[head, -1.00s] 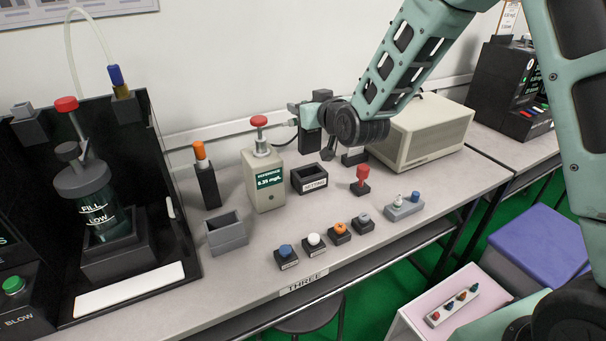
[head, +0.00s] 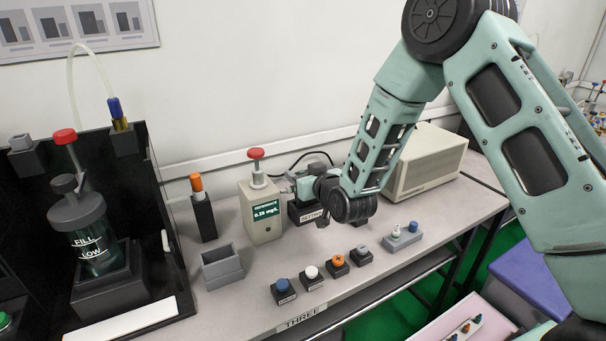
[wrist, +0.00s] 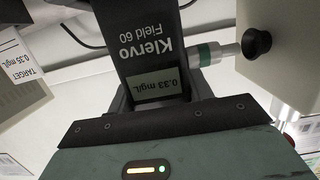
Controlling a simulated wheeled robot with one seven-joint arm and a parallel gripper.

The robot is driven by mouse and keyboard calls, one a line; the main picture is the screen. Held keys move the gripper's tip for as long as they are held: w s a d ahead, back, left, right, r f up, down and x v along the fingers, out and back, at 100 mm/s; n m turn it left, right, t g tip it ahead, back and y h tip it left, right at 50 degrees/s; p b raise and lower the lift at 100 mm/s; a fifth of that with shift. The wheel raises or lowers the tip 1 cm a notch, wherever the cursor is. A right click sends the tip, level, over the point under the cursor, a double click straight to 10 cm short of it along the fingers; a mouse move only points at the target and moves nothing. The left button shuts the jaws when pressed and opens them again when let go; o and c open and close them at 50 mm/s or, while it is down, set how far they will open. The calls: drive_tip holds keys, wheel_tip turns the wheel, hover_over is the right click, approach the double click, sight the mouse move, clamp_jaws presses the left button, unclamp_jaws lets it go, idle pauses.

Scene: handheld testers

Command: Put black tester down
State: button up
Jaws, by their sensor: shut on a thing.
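My gripper (head: 303,188) is shut on the black tester (wrist: 150,45), which carries the name Klervo Field 60 and a small screen (wrist: 158,85) reading 0.33 mg/L, upside down in the wrist view. A silver and green nozzle (wrist: 212,54) sticks out of the tester's side toward a black port (wrist: 257,42) on a beige box. The nozzle tip is at or very near the port; I cannot tell if they touch. In the head view, the gripper is beside the beige reference box (head: 259,222), above a black open holder (head: 308,217). My wrist mostly hides the tester there.
Left of the box are an orange-capped black tester (head: 203,215) and a grey open holder (head: 222,268). Several small knobs, including a blue one (head: 283,287), line the bench front. A large beige case (head: 425,165) stands behind right. A target label (wrist: 18,68) reads 0.35 mg/L.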

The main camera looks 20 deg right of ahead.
drive_tip(key=shift+f, duration=0.1)
drive_tip(key=shift+f, duration=0.15)
drive_tip(key=o, duration=1.3)
drive_tip(key=shift+o, duration=0.2)
drive_tip(key=shift+r, duration=0.25)
